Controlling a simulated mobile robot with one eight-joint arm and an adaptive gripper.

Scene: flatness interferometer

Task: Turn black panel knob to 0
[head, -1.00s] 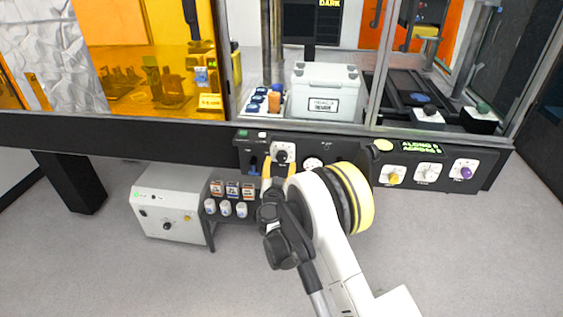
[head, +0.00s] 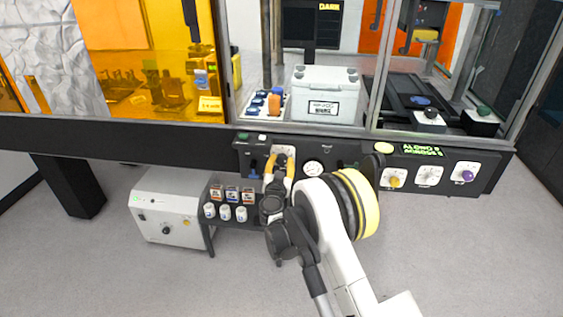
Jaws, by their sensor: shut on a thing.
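The black panel knob (head: 281,159) sits on a small white plate on the dark front panel, left of a round gauge. My gripper (head: 279,162) reaches the panel from below, with its yellow fingers on both sides of the knob. The fingers are shut on the knob and hide most of it. Its pointer and the plate's marks are too small and covered to read.
The panel (head: 345,166) also carries a round white gauge (head: 313,167), a yellow knob (head: 394,181), a white knob (head: 429,176) and a purple knob (head: 467,175). A grey box (head: 170,208) stands on the floor at left. Bare floor lies in front.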

